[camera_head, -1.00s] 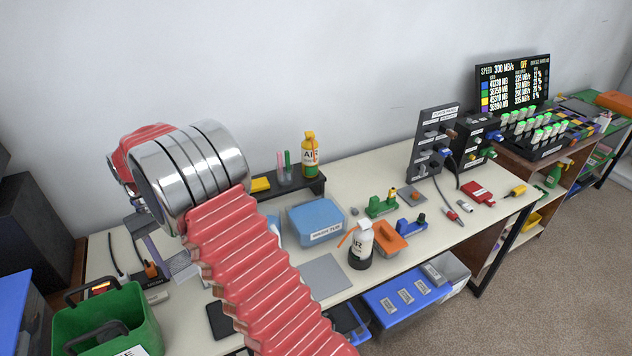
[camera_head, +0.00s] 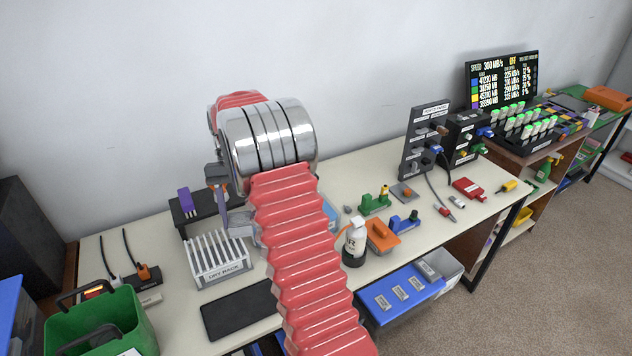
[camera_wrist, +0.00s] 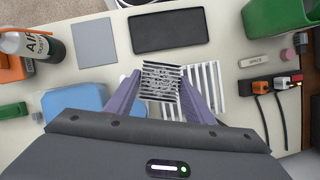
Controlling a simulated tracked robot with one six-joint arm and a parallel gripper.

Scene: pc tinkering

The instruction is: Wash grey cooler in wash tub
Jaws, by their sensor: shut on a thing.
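My gripper (camera_wrist: 160,76) has two purple fingers, shut on the grey finned cooler (camera_wrist: 161,88) in the wrist view. The cooler appears above the bench, overlapping the edge of the white dry rack (camera_wrist: 208,82). The blue wash tub (camera_wrist: 72,103) lies to the left of my gripper in the wrist view. In the head view my red arm hides most of the tub, with only a blue strip (camera_head: 330,214) showing. The cooler is hidden or not clear in the head view.
The dry rack also shows in the head view (camera_head: 217,258). A black mat (camera_head: 240,308) lies in front of it. A green crate (camera_head: 100,325) is at front left.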

